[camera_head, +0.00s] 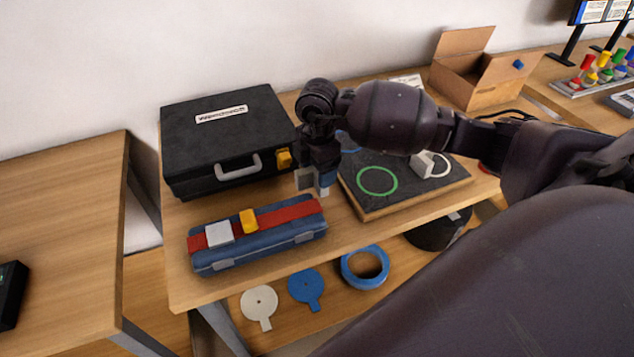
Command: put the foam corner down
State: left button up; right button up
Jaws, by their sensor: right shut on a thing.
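My right gripper (317,178) points down over the table, between the black case and the dark board. It is shut on a small pale grey piece, the foam corner (304,179), which is partly hidden by the fingers. A blue part shows beside it at the fingertips. I cannot tell whether the piece touches the table. A similar whitish block (421,164) is on the dark board (356,193), beside a white ring. The board also has a green ring (377,181). My left gripper is not in view.
The black case (225,140) with a yellow latch stands left of the gripper. A blue toolbox (258,245) with a red band lies in front. An open cardboard box (470,75) stands at the back right. A blue tape roll (365,267) lies on the lower shelf.

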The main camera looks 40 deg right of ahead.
aim_at(317, 184)
jog(key=shift+f+b, duration=0.3)
jog(key=shift+f, duration=2.15)
jog(key=o, duration=1)
notch_tip(317, 184, up, 12)
jog(key=shift+r+p, duration=0.15)
jog(key=shift+p, duration=0.55)
